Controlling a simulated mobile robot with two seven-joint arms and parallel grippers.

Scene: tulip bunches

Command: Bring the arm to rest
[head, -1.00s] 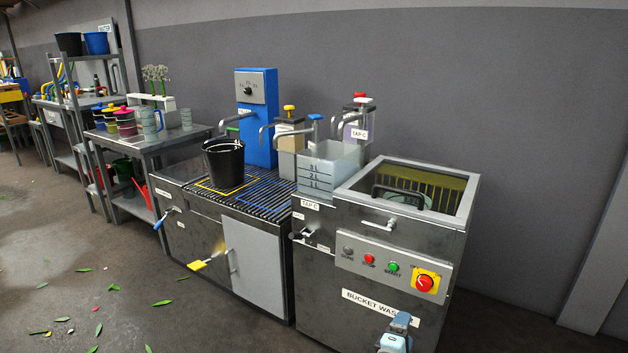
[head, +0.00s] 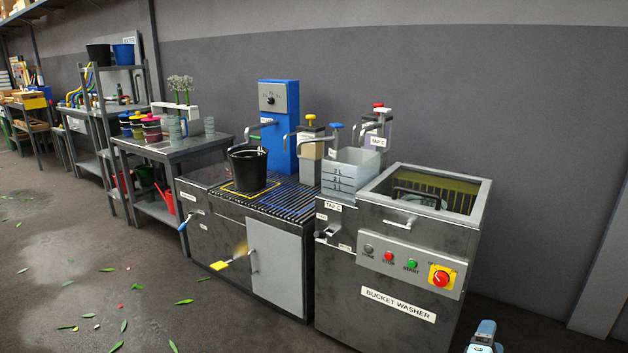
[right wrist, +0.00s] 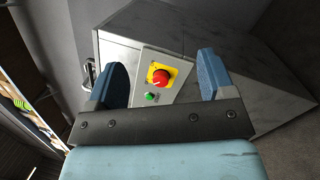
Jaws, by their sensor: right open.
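My right gripper (head: 484,338) shows at the bottom edge of the head view, to the right of the bucket washer (head: 400,275) and in front of it. In the right wrist view my right gripper (right wrist: 166,82) has its two blue fingers wide apart, with nothing between them. Past the fingers is the washer's panel with a red knob on a yellow plate (right wrist: 159,77) and a green button (right wrist: 152,97). The fingers look apart from the panel. My left gripper is in neither view.
A black bucket (head: 248,172) stands on the grated bench. A clear measuring container (head: 350,172) stands beside the washer. A steel table (head: 172,150) with several pots is further left. The floor (head: 60,250) in front is open, with scattered leaves.

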